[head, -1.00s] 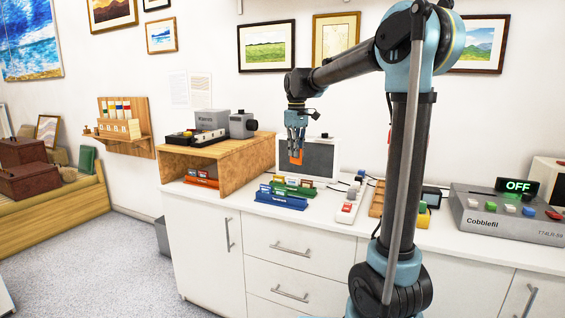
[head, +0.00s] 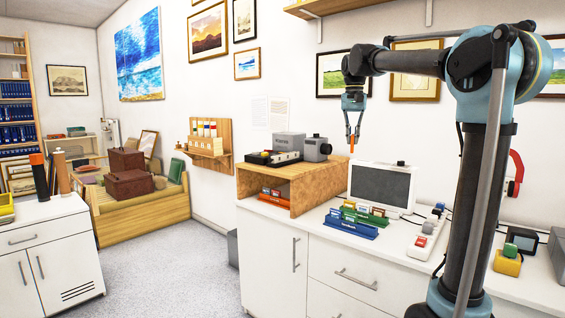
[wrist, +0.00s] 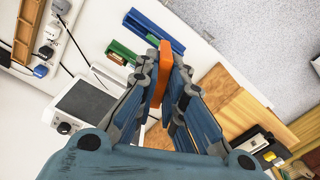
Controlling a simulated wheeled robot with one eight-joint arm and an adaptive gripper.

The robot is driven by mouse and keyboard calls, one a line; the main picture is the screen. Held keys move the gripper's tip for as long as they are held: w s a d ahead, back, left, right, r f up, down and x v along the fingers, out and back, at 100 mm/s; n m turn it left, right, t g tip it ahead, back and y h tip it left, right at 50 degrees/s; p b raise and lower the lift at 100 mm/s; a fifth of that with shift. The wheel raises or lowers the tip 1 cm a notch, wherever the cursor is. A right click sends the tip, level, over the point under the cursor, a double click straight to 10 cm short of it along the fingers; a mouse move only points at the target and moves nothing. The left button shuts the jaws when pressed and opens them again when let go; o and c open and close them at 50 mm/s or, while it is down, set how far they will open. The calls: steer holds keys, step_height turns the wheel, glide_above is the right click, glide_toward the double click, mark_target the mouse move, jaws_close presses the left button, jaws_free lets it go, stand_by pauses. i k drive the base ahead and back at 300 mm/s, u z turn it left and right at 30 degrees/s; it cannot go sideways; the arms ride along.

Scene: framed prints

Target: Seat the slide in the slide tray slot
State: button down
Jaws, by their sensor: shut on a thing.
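My gripper (head: 353,112) is shut on an orange slide (head: 351,141), which hangs edge-on below the fingers. In the wrist view the orange slide (wrist: 160,76) sits between the two fingers. It is in the air near the wooden stand's right end and the screen's top left, touching nothing that I can see. A black tray-like unit (head: 263,159) with small light parts lies on the stand, left of a grey projector (head: 318,149). The black unit also shows in the wrist view (wrist: 249,142). I cannot make out an individual slot.
The wooden stand (head: 329,189) rises above the white counter. A blue rack (head: 350,229) and green racks (head: 366,216) hold small slides on the counter, with red racks (head: 272,194) under the stand. A grey screen (head: 381,186) stands close behind the racks.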

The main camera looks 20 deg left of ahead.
mark_target(294, 157)
steer(key=u, duration=2.05)
steer(key=i, duration=2.35)
steer(key=z, duration=1.85)
